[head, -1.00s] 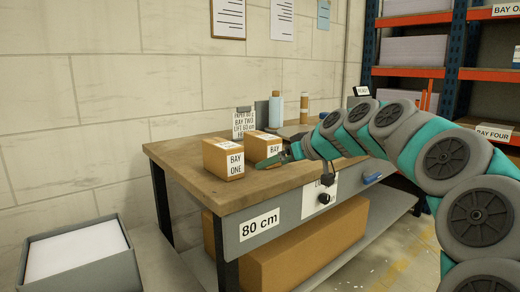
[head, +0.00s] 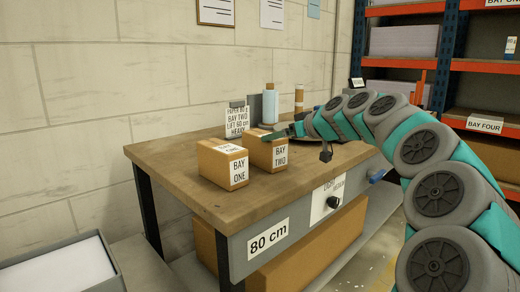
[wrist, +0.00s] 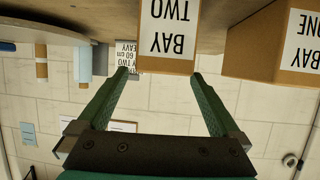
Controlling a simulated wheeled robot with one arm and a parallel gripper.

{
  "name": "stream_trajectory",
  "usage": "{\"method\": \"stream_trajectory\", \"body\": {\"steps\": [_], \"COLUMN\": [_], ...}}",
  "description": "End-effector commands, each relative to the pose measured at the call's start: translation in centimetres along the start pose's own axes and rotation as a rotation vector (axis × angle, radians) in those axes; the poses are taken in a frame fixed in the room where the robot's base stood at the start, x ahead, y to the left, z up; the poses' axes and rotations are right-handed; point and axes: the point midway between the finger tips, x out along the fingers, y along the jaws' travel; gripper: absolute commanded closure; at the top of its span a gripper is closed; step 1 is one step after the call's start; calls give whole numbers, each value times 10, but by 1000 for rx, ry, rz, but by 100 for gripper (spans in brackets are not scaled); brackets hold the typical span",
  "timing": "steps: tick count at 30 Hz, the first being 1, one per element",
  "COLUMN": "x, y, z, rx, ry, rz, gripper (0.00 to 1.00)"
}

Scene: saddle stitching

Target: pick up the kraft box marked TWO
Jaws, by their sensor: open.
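The kraft box marked BAY TWO (head: 267,154) stands upright on the wooden workbench (head: 190,188), its label facing the bench's front. My gripper (head: 284,134) is open and empty, by the upper right of this box in the head view. In the wrist view, which is upside down, the box (wrist: 168,68) shows just beyond the two green fingers (wrist: 160,73).
A similar box marked BAY ONE (head: 222,165) stands close on the left. A paper sign (head: 236,121) and a blue-white bottle (head: 270,105) stand behind. A grey tray (head: 110,249) is at lower left. The front left of the bench top is clear.

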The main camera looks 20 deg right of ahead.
Motion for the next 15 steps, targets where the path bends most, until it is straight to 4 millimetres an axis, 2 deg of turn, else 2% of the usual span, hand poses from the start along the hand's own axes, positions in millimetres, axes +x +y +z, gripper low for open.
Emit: {"method": "stream_trajectory", "body": {"steps": [6,11,15], "x": [21,31,50], "y": [0,-1,-4], "z": [-1,-3,-5], "rx": [1,0,0], "ry": [-1,0,-4], "rz": [0,0,-3], "gripper": [0,0,0]}}
